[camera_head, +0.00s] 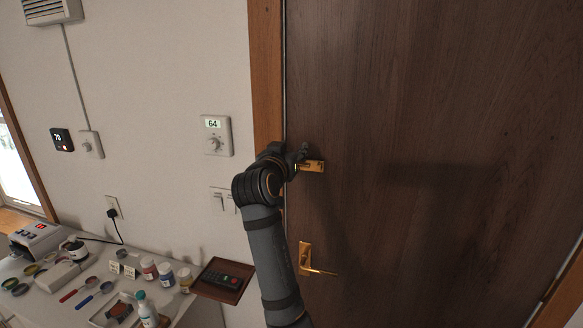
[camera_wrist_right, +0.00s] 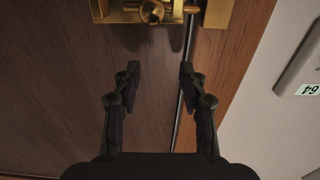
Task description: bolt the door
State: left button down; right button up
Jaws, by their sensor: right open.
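The brown wooden door (camera_head: 440,130) stands closed, as far as shows, against its frame (camera_head: 265,75). A brass slide bolt (camera_head: 314,166) is on the door near its left edge; in the right wrist view the brass bolt (camera_wrist_right: 151,11) shows at the top, with a knob and a brass keeper (camera_wrist_right: 217,13) on the frame side. My right gripper (camera_wrist_right: 158,75) is open and empty, its fingers apart from the bolt in the wrist view. In the head view my right gripper (camera_head: 303,152) is beside the bolt and partly covers it. My left gripper is not in view.
A brass lever handle (camera_head: 306,258) is below the bolt. A thermostat (camera_head: 216,136) and switches (camera_head: 222,201) are on the wall at left. A side table holds a tray with a remote (camera_head: 226,280), bottles (camera_head: 147,310) and small items. The door face right of my arm is clear.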

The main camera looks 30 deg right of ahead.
notch_tip(320, 180, up, 4)
dwell(0.6)
